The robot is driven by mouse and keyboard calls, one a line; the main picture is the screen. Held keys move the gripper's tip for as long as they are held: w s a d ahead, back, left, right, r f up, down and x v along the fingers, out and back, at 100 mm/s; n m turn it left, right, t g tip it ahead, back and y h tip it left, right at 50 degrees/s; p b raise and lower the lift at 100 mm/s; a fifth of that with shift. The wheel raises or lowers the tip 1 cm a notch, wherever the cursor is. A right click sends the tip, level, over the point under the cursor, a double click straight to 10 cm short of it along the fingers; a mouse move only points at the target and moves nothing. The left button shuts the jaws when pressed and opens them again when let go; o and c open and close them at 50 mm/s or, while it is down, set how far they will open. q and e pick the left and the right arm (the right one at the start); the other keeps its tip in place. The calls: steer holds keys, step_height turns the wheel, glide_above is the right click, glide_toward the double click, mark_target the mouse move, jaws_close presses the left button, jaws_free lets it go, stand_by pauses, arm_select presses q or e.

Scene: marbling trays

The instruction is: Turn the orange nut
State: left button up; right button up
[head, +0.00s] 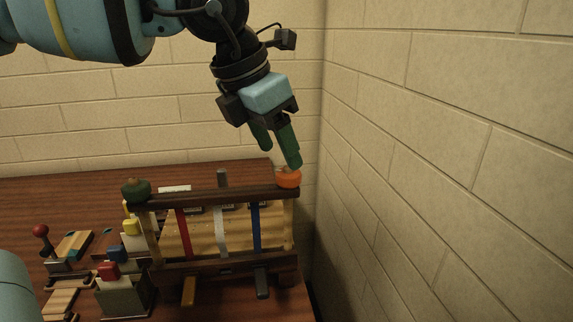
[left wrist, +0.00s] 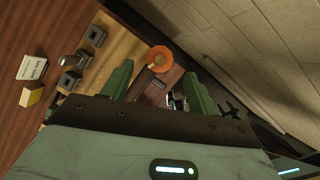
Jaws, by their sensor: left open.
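The orange nut (head: 288,178) sits on the right end of the dark top bar of a wooden frame. In the left wrist view the orange nut (left wrist: 160,58) lies beyond the fingertips, near the gap between them. My left gripper (head: 278,158) is open, with its green fingers pointing down just above the nut. The fingers are not around the nut; whether the right finger touches it I cannot tell. The left wrist view shows the two green fingers (left wrist: 158,85) spread apart with nothing between them. My right gripper is not in view.
A dark green nut (head: 135,189) is on the left end of the same bar (head: 215,196). Red, white and blue strips cross the frame. A brick wall (head: 440,130) stands close on the right. Blocks and a red-knobbed lever (head: 41,231) are at the left of the table.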

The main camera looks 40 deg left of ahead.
mark_target(286, 168)
arm_select(q)
steer(key=shift+x, duration=2.35)
steer(key=c, duration=1)
steer(key=m+h, duration=0.1)
steer(key=m, duration=0.2)
steer(key=shift+a+b, duration=0.1)
steer(key=shift+b, duration=0.25)
steer(key=shift+w+a+m+g+h, duration=0.1)
steer(key=shift+m+g+h, duration=0.55)
steer(key=shift+m, duration=1.15)
